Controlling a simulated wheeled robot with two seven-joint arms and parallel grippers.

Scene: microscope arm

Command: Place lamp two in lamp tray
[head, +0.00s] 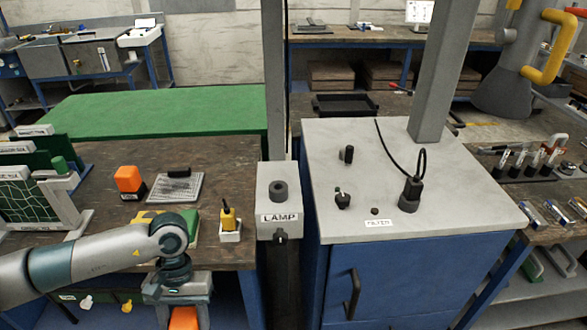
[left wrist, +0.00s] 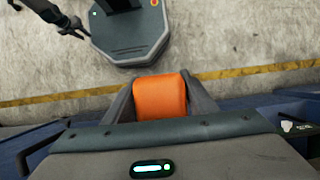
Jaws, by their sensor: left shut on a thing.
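My left gripper (head: 184,294) points down in front of the workbench's near edge. In the left wrist view, its two fingers (left wrist: 161,88) are shut on an orange block-like piece (left wrist: 160,98), one on each side. The orange piece also shows below the gripper in the head view (head: 184,318). I cannot tell whether it is lamp two. A grey stand marked LAMP (head: 278,217) is to the gripper's right. A black tray (head: 345,105) lies at the back; I cannot tell whether it is the lamp tray. A dark claw-like part, perhaps my right gripper, shows in the left wrist view (left wrist: 70,24).
The wooden bench (head: 100,170) holds another orange piece (head: 130,179), a grey grid plate (head: 176,187) and a yellow piece in a white holder (head: 230,226). A blue cabinet (head: 400,285) with a grey top stands right of the LAMP stand.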

